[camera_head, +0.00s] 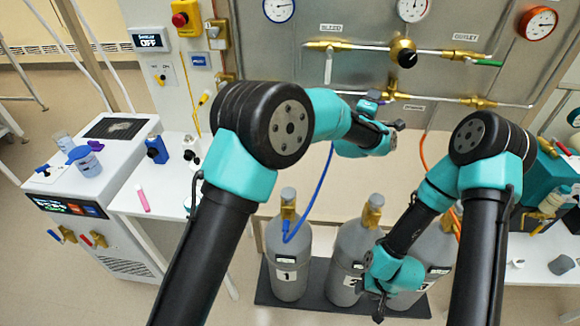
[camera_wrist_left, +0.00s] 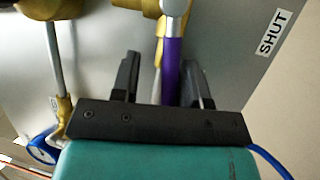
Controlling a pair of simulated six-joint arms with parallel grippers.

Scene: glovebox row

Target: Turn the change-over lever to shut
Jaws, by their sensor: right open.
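The lever shows in the left wrist view as a purple handle (camera_wrist_left: 171,68) on a silver shank, with a brass fitting at its upper end. My left gripper (camera_wrist_left: 163,80) is open, with one black finger on each side of the purple handle and gaps between. A SHUT label (camera_wrist_left: 270,32) is on the grey panel to the right of the handle. My right gripper (camera_head: 379,308) is low, in front of the gas cylinders.
The grey panel (camera_head: 350,70) carries gauges, an upper pipe with a black-knobbed valve (camera_head: 406,57) and a lower pipe (camera_head: 455,99). Several grey cylinders (camera_head: 287,262) stand on a dark base below. A white bench and machine (camera_head: 95,190) stand at the left.

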